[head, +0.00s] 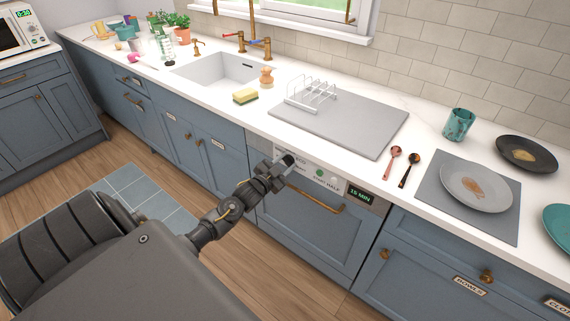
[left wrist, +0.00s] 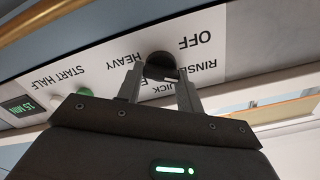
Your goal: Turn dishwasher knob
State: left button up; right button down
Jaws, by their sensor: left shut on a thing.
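The dishwasher (head: 306,232) has a blue front below the counter, with a control panel along its top. The dark round dishwasher knob (left wrist: 160,65) shows in the left wrist view, with the words OFF, RINSE, QUICK and HEAVY around it. My left gripper (head: 281,167) reaches the panel's left part; in the left wrist view my left gripper (left wrist: 160,77) is shut on the knob, one finger on each side. Which setting the knob points at cannot be told. A green button (head: 320,173) and a display reading 15 MIN (head: 360,195) sit right of it. My right gripper is not in view.
A brass handle bar (head: 318,198) runs just below the panel. The white counter (head: 240,119) overhangs above, holding a grey drainboard (head: 350,128), a yellow sponge (head: 245,96) and a grey plate (head: 476,187). The wooden floor (head: 238,258) in front is clear.

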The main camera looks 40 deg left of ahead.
pick_arm(q)
jog(key=o, duration=1)
jog(key=s+b, duration=0.1)
jog(key=s, duration=1)
jog(key=shift+d, duration=0.15)
jog(key=shift+w, duration=0.1)
